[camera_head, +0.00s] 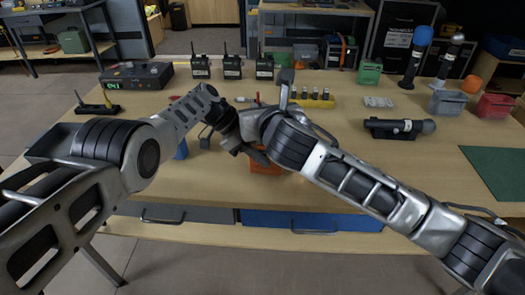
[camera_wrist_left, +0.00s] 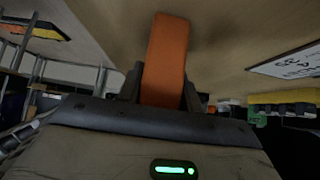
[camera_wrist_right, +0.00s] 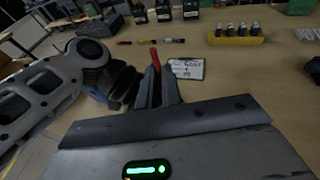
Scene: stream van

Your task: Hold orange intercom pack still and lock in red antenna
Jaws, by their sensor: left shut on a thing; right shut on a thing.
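The orange intercom pack (camera_head: 262,160) is at the front middle of the table, mostly hidden behind my arms in the head view. In the left wrist view, my left gripper (camera_wrist_left: 162,85) is shut on the orange pack (camera_wrist_left: 167,55), which stands up between the fingers. In the right wrist view, my right gripper (camera_wrist_right: 157,88) is shut on the red antenna (camera_wrist_right: 154,58), whose red tip shows above the fingers. The two grippers are close together. The lower end of the antenna and where it meets the pack are hidden.
Three black radios (camera_head: 232,67) stand at the back, right of a black console with a green display (camera_head: 136,75). A yellow battery holder (camera_wrist_right: 235,36) and a white card (camera_wrist_right: 186,69) lie beyond the grippers. A black microphone-like device (camera_head: 399,128) lies to the right.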

